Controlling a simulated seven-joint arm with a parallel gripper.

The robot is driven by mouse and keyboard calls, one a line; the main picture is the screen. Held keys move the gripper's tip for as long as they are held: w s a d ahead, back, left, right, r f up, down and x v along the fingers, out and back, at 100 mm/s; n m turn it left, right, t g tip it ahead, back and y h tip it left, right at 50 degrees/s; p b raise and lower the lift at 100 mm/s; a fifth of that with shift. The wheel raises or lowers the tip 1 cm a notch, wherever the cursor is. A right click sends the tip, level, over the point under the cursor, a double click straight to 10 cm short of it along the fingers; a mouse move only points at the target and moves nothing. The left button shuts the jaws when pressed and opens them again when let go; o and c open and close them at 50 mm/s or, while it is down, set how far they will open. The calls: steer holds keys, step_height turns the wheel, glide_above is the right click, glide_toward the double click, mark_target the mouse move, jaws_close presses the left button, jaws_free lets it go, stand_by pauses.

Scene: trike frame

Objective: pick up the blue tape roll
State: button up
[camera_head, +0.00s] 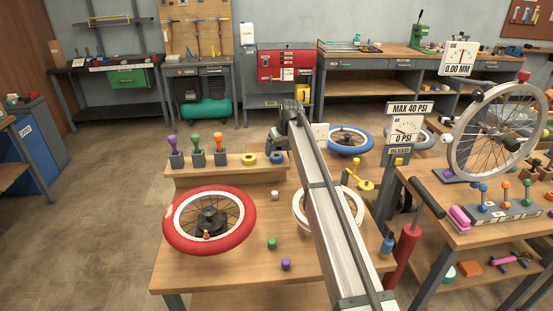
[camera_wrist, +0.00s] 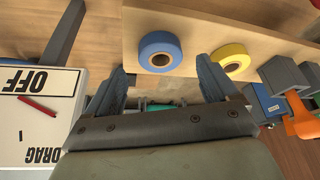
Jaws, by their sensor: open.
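The blue tape roll (camera_wrist: 157,42) lies flat on a wooden shelf in the wrist view, hole facing up. In the head view the blue tape roll (camera_head: 277,161) sits at the right of the raised shelf on the bench, next to the yellow tape roll (camera_head: 249,158), close to my arm's end. My gripper (camera_wrist: 163,72) is open and empty. In the wrist view its two fingers are apart, with the roll appearing between and beyond their tips. I see no contact with the roll. In the head view my gripper's fingers cannot be made out clearly.
The yellow tape roll (camera_wrist: 231,58) stands close beside the blue one. A red-tyred wheel (camera_head: 180,238) lies on the bench. A white box marked OFF (camera_wrist: 40,112) is at the wrist view's left.

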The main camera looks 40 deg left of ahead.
mark_target(277, 153)
steer(key=x, duration=0.3)
steer(key=shift+a+f, duration=0.15)
steer(key=shift+f, duration=0.1)
steer(key=c, duration=1.2)
steer(key=shift+o, duration=0.2)
